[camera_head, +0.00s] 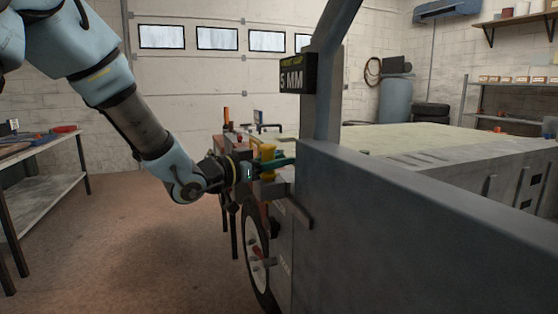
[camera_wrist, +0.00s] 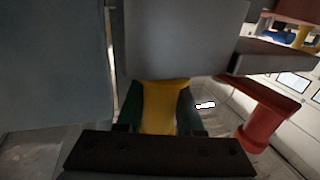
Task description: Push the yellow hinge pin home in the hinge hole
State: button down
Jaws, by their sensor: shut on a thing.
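The yellow hinge pin (camera_wrist: 160,106) is between the two dark green fingers of my gripper (camera_wrist: 162,98) in the wrist view, and the gripper is shut on it. The pin's far end meets the edge of a grey block (camera_wrist: 185,40), so its tip and the hinge hole are hidden. I cannot tell how deep the pin sits.
A grey panel (camera_head: 430,220) and a post with a "5 MM" sign (camera_head: 297,75) stand close right of my gripper. A red part (camera_wrist: 264,118) is to the right in the wrist view. A wheel (camera_head: 257,250) is below. Open floor (camera_head: 130,235) lies left.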

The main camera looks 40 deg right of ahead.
jog(key=shift+f, duration=0.35)
jog(key=shift+c, duration=2.3)
grip_release()
jog(key=a+b, duration=0.1)
jog(key=a, duration=0.9)
jog(key=shift+w+a+b, duration=0.35)
jog(key=shift+a, duration=0.05)
jog(key=shift+a, duration=0.1)
